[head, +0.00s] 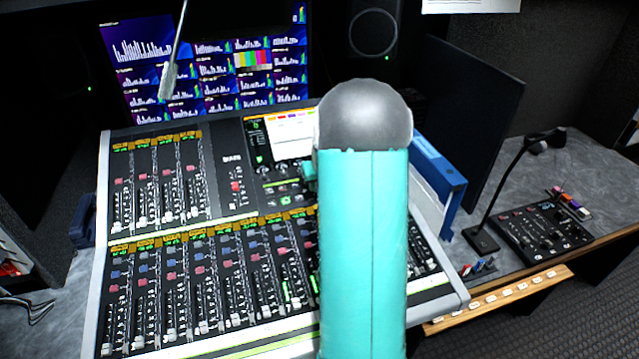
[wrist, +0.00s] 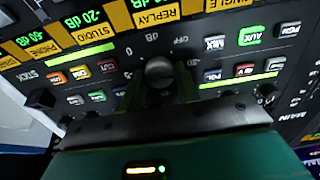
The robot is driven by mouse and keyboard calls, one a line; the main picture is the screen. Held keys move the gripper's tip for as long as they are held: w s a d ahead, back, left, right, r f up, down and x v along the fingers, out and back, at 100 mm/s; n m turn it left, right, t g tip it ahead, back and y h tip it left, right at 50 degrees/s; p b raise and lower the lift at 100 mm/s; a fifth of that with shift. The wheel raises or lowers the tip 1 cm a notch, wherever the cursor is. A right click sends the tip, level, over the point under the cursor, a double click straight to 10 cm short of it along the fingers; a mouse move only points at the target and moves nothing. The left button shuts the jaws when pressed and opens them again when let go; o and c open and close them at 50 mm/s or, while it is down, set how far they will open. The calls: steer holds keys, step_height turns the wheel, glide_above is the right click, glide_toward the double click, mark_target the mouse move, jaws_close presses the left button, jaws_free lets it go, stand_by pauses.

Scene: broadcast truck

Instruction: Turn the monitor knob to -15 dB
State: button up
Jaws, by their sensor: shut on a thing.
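In the wrist view a round grey knob (wrist: 160,71) stands out from the black console panel. The marks "0" and "OFF" and what looks like "-20" are printed near it. My gripper (wrist: 160,80) is shut on this knob, with one dark finger on each side. The knob's pointer and exact setting cannot be made out. In the head view the mixing console (head: 230,225) fills the middle. My teal arm covers part of it and hides the gripper and knob.
Lit buttons, such as a green AUX button (wrist: 250,36), and yellow labels surround the knob. Several faders cover the console. A blue binder (head: 440,180) and a small control panel (head: 545,235) are at right.

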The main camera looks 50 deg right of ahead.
steer(key=m, duration=1.2)
steer(key=shift+m, duration=0.3)
steer(key=shift+s+m, duration=0.1)
steer(key=shift+m, duration=1.6)
steer(key=o, duration=1)
steer(key=shift+c, duration=0.2)
